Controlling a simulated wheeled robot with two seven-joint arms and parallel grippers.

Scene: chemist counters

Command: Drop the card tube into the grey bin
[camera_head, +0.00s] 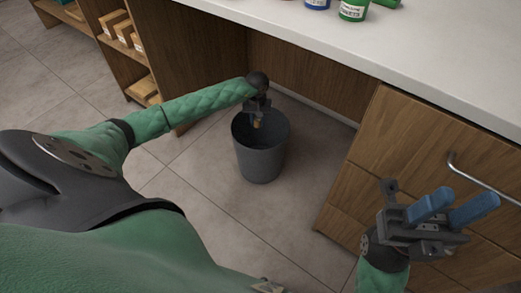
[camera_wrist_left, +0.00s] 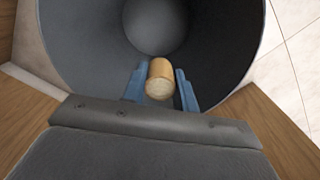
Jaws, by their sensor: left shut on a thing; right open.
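The card tube (camera_wrist_left: 160,78) is a short tan cylinder, held between the blue fingers of my left gripper (camera_wrist_left: 160,88) in the left wrist view. In the head view only a small tan part of the tube (camera_head: 257,123) shows below my left gripper (camera_head: 258,115). The grey bin (camera_head: 261,160) stands on the floor under the counter, and its open mouth is right below the gripper. The bin's inner wall (camera_wrist_left: 85,45) surrounds the tube in the left wrist view. My right gripper (camera_head: 452,208) is open and empty, in front of the wooden drawers at the right.
A white counter top (camera_head: 420,50) runs above the bin, with green and blue containers on it. Wooden drawers (camera_head: 400,140) with a metal handle stand at the right. Shelves with boxes (camera_head: 118,28) are at the upper left. The tiled floor (camera_head: 215,195) around the bin is clear.

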